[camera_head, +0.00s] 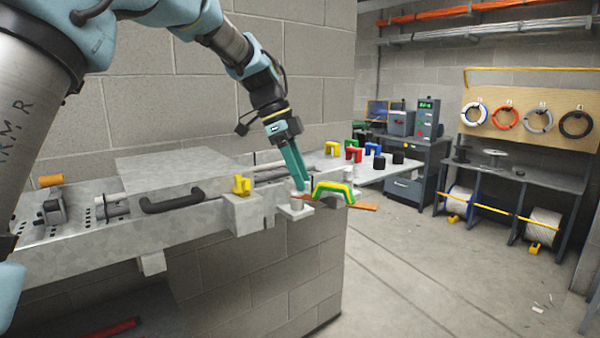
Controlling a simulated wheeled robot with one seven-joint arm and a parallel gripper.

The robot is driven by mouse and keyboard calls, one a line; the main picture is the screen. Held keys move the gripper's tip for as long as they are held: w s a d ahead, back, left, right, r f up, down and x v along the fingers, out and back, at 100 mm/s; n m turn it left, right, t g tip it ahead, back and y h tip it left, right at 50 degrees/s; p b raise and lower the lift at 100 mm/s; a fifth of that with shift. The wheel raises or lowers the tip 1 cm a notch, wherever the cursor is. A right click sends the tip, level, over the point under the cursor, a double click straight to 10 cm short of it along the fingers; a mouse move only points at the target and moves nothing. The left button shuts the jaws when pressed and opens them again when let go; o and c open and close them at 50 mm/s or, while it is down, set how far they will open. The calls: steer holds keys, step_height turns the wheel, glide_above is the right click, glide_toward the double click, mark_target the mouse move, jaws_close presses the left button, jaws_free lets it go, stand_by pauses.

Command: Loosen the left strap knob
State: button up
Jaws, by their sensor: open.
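My gripper (296,176) has teal fingers and points down at the bench's front right end. Its fingertips are just above or at a small pale post on a square plate (295,208), left of a green and yellow arched strap (334,191). This post looks like the left strap knob, but the fingertips partly hide it, and I cannot tell whether they touch it. A yellow forked knob (241,185) stands upright on a grey block farther left, apart from my gripper. My gripper is open. The gap between its fingers is hard to see from here.
The metal bench (100,255) carries a lid with a black handle (173,201). An orange-brown flat strip (363,207) sticks out right of the strap. Several coloured blocks (353,154) stand behind on the bench end.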

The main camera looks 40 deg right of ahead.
jaws_close()
stand_by(0.3)
stand_by(0.3)
